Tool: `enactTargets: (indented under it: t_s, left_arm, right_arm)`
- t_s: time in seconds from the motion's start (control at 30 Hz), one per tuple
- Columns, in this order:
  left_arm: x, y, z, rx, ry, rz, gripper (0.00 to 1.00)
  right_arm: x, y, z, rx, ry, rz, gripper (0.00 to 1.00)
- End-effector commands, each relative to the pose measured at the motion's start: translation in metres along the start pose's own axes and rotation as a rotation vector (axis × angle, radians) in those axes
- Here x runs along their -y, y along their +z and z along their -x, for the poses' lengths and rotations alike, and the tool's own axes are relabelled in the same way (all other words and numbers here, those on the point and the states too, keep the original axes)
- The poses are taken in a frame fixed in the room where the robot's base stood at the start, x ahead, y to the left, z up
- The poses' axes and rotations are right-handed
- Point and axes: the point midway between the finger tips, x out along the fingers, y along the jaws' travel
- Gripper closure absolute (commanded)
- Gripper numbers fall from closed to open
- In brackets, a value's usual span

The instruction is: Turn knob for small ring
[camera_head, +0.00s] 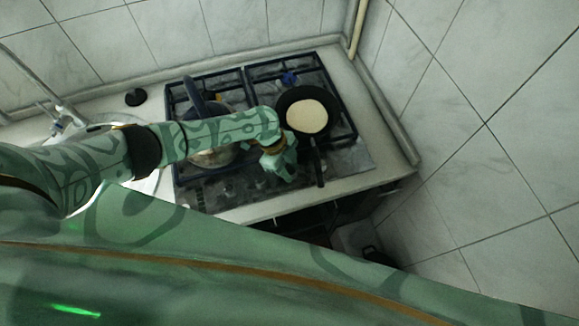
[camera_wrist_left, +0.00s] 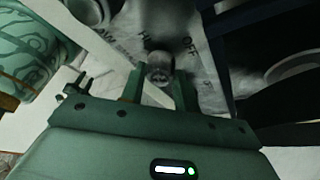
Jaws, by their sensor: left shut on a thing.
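The stove (camera_head: 235,185) has a dark front strip in the head view. My left gripper (camera_head: 283,168) is over this strip, near the pan handle, and hides what is at its fingertips. In the left wrist view a round grey knob (camera_wrist_left: 160,68) stands on a light panel with printed letters, "OFF" among them. My left gripper (camera_wrist_left: 160,88) has one finger on each side of this knob and is shut on it. The small ring itself cannot be made out for certain. My right gripper is not in view.
A black pan (camera_head: 305,116) with a pale round food in it stands on the right grates, its handle towards the front. A pot (camera_head: 212,157) is partly hidden behind my left arm. A sink (camera_head: 147,184) lies left; a tiled wall (camera_head: 490,120) closes the right side.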

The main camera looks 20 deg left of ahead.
Motion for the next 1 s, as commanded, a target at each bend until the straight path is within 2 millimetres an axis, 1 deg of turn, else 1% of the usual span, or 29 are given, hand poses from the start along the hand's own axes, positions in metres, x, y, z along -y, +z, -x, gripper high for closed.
enactTargets:
  t_s: [0.17, 0.37, 1.0]
  left_arm:
    - [-0.001, -0.001, 0.002, -0.001, -0.023, 0.054, 0.92]
    - [-0.002, -0.002, 0.003, -0.001, -0.074, 0.180, 0.92]
    - [-0.005, -0.004, 0.003, -0.001, -0.304, 0.738, 0.92]
  right_arm:
    - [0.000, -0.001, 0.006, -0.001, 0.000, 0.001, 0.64]
    - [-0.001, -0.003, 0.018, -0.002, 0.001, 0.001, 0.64]
    - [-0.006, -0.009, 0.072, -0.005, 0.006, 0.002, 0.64]
